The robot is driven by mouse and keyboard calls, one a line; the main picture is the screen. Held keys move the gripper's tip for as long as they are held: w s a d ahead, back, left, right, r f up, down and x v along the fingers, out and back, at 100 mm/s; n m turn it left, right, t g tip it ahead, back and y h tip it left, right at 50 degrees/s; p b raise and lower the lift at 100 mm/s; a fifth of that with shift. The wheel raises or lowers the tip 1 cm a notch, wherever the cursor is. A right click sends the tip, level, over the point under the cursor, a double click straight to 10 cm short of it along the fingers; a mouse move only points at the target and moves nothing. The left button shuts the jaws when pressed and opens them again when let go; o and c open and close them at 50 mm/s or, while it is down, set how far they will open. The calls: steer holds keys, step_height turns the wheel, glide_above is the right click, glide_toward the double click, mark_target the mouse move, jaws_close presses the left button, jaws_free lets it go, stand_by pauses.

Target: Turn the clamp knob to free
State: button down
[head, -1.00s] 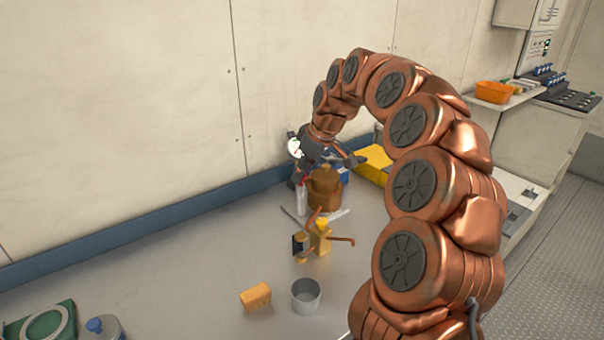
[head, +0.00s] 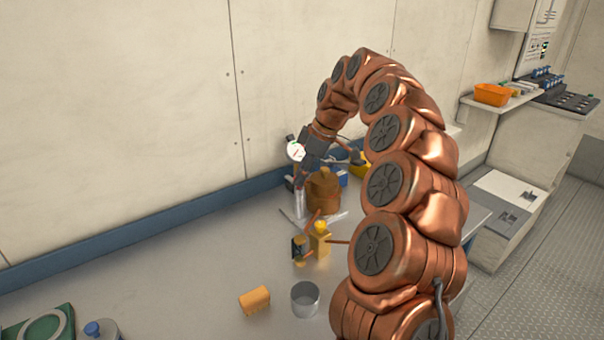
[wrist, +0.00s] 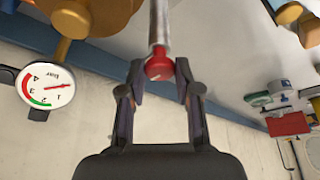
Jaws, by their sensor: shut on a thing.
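The red knob (wrist: 159,66) with a pale mark sits on the end of a silver cylinder (wrist: 158,22) in the wrist view; I take it as the clamp knob. My gripper (wrist: 160,74) has its two dark fingers on either side of the knob and is shut on it. In the head view my gripper (head: 300,184) reaches down at the top of the silver cylinder (head: 300,205), which stands upright on the bench. The knob is hidden there behind the fingers. A round pressure gauge (wrist: 46,87) stands beside the gripper.
A brown rounded body (head: 323,190) stands close right of the cylinder. A yellow block (head: 320,240) with orange rods stands in front. The wall (head: 120,100) is close behind; the left bench is mostly clear.

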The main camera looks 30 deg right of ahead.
steer(key=c, duration=0.8)
jaws_free()
steer(key=shift+r, duration=0.1)
steer(key=v, duration=0.7)
steer(key=shift+r, duration=0.2)
